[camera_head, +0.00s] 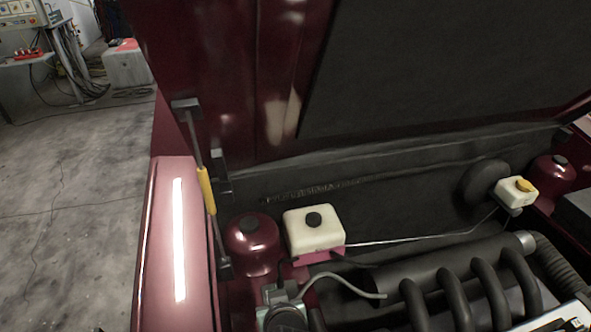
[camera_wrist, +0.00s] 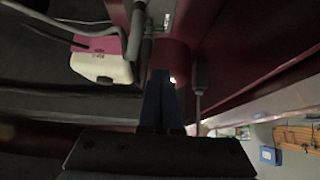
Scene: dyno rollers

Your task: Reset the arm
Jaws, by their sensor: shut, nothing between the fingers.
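My gripper (camera_wrist: 161,80) shows in the wrist view with its two dark blue fingers together and nothing between them. The fingers point toward a dark red rounded part of the car. A white fluid reservoir (camera_wrist: 102,66) with a pink bracket hangs upside down in that view, left of the fingertips and apart from them. In the head view the same kind of white reservoir (camera_head: 314,230) with a black cap sits in the engine bay. I cannot make out my gripper in the head view.
The raised dark red hood (camera_head: 225,80) stands over the engine bay. A strut with a yellow sleeve (camera_head: 206,190) runs up at its left. Thick black engine pipes (camera_head: 455,300) fill the lower right. Bare concrete floor (camera_head: 75,200) lies left of the red fender (camera_head: 160,240).

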